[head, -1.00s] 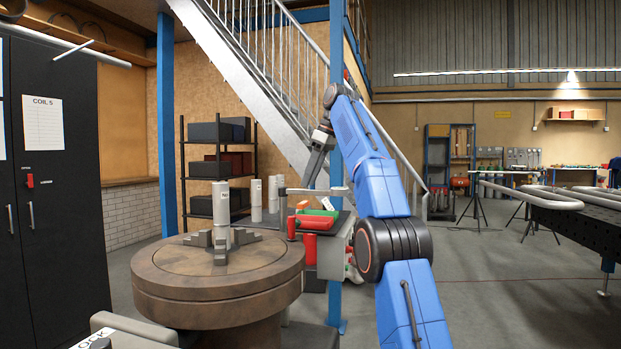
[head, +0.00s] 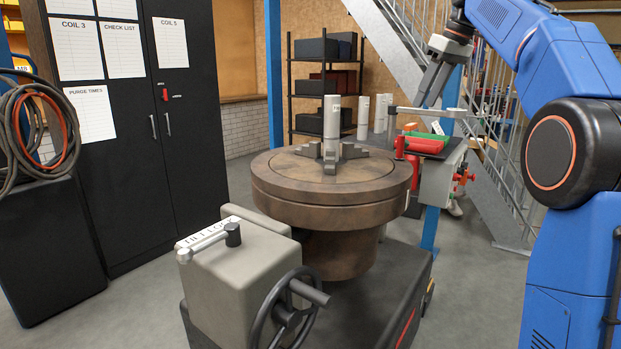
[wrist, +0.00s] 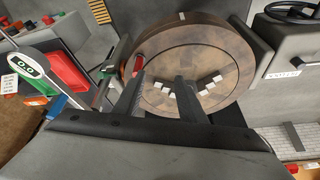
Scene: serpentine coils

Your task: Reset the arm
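My blue arm (head: 560,80) rises at the right of the head view. It ends in my gripper (head: 426,100), whose dark fingers point down and to the left, above the right side of the round turntable (head: 280,205). In the wrist view the two fingers of my gripper (wrist: 160,82) stand apart with nothing held between them. Beyond them is the brown turntable (wrist: 238,70) with its jaws. A grey cylinder (head: 332,130) stands upright at the turntable's centre between the jaws in the head view.
A grey tilt-lock box (head: 240,275) with a handwheel (head: 285,315) stands in front. A cart with red and green items (head: 428,140) is right of the turntable, near the stairs (head: 400,30). Black cabinets (head: 130,130) and coiled hoses (head: 35,130) are left. Some floor is clear at left.

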